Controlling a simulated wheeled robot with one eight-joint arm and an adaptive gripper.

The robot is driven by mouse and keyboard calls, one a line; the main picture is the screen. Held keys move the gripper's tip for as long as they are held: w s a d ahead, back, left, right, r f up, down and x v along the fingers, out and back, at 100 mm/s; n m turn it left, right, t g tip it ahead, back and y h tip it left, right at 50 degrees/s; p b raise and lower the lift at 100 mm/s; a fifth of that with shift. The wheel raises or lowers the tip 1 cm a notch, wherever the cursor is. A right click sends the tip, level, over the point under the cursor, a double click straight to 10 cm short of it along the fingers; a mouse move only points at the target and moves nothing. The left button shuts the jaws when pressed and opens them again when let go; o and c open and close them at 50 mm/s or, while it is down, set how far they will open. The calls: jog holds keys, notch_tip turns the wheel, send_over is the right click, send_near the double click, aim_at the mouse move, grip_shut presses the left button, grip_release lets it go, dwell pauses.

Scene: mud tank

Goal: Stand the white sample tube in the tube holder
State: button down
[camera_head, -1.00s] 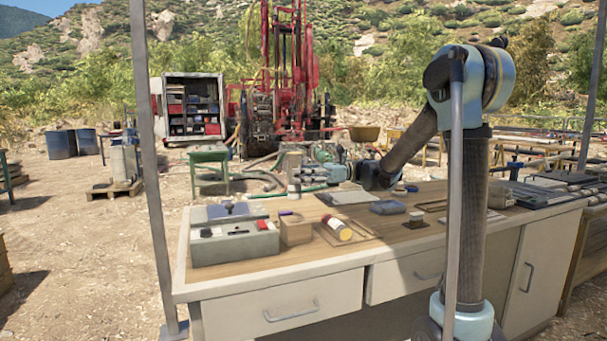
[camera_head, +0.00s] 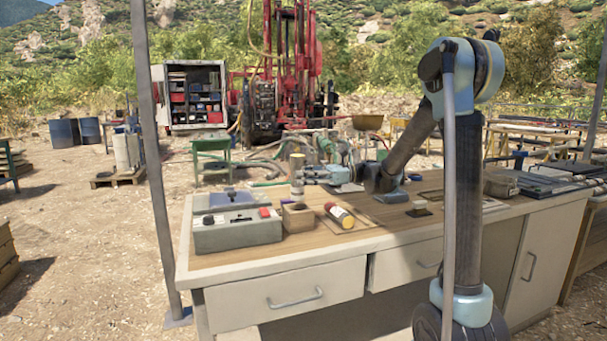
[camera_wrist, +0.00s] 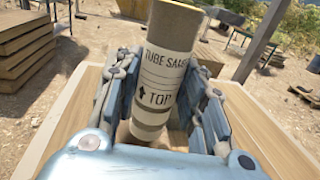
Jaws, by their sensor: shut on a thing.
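The white sample tube (camera_wrist: 165,80) stands nearly upright between the two jaws of my gripper (camera_wrist: 158,112) in the wrist view. Its printed label and the word TOP with an arrow face the camera. My gripper is shut on it. In the head view the tube (camera_head: 297,166) has a yellowish top end, and my gripper (camera_head: 299,180) reaches it from the right. The tube holder, a small wooden block (camera_head: 298,222) with a dark opening on top, stands on the bench right below the tube.
A grey box with switches (camera_head: 238,235) stands left of the holder. A small block (camera_head: 418,209) sits farther right. The bench (camera_head: 300,260) has a clear front strip.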

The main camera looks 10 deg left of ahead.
aim_at(303, 196)
jog(key=shift+f, duration=3.55)
jog(key=c, duration=1)
grip_release()
jog(key=shift+o, duration=0.2)
jog(key=v, duration=1.2)
jog(key=shift+f, duration=0.15)
